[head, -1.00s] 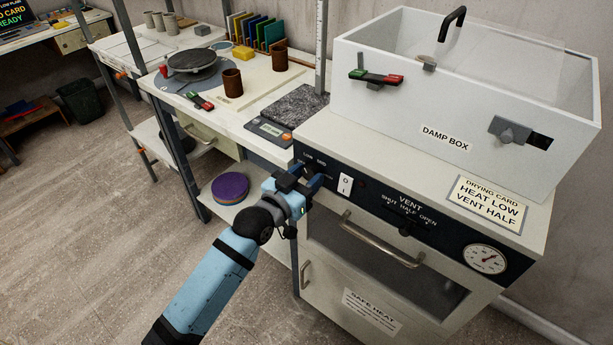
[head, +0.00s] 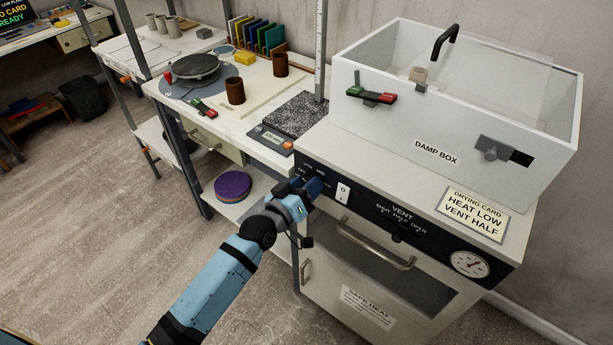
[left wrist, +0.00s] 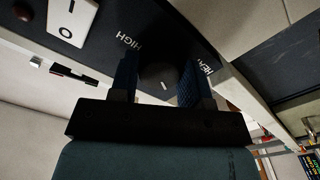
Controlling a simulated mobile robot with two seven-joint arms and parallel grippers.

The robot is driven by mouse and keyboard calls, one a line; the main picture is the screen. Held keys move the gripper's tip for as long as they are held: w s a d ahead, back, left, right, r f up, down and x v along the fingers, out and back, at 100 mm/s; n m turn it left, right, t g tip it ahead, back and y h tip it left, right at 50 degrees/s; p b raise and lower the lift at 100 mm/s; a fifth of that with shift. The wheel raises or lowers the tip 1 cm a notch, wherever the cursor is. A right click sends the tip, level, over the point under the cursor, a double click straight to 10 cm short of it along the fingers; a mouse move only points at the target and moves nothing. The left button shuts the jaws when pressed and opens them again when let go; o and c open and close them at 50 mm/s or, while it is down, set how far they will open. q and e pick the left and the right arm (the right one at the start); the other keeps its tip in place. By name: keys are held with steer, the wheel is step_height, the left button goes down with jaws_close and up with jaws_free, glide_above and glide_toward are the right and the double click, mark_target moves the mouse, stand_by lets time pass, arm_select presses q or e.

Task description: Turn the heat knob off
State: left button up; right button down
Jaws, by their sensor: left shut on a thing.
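The heat knob (left wrist: 160,76) is a round dark knob with a short pale mark, on the dark control panel (left wrist: 215,25). My left gripper (left wrist: 158,84) is shut on it, one blue-padded finger on each side. HIGH and part of HEAT can be read near it in the left wrist view. In the head view my left gripper (head: 311,187) is at the left end of the oven's panel and hides the knob. The knob's exact setting cannot be told. My right gripper is not in view.
A white rocker switch (head: 343,193) is just right of the gripper. The vent slider (head: 398,237), oven door handle (head: 375,248) and dial gauge (head: 470,263) are farther right. The damp box (head: 450,125) stands on top. A scale (head: 271,138) is on the bench at left.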

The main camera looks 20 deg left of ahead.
arm_select(q)
steer(key=n+p, duration=0.3)
steer(key=n, duration=0.3)
steer(key=shift+r, duration=0.1)
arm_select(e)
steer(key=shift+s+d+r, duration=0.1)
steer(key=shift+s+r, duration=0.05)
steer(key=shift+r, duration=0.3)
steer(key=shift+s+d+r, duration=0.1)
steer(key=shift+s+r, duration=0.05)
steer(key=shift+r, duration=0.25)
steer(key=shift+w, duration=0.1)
arm_select(q)
steer(key=o, duration=0.7)
steer(key=shift+o, duration=1.1)
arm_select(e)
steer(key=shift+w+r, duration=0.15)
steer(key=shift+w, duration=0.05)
arm_select(q)
steer(key=v, duration=1.3)
steer(key=shift+s, duration=0.4)
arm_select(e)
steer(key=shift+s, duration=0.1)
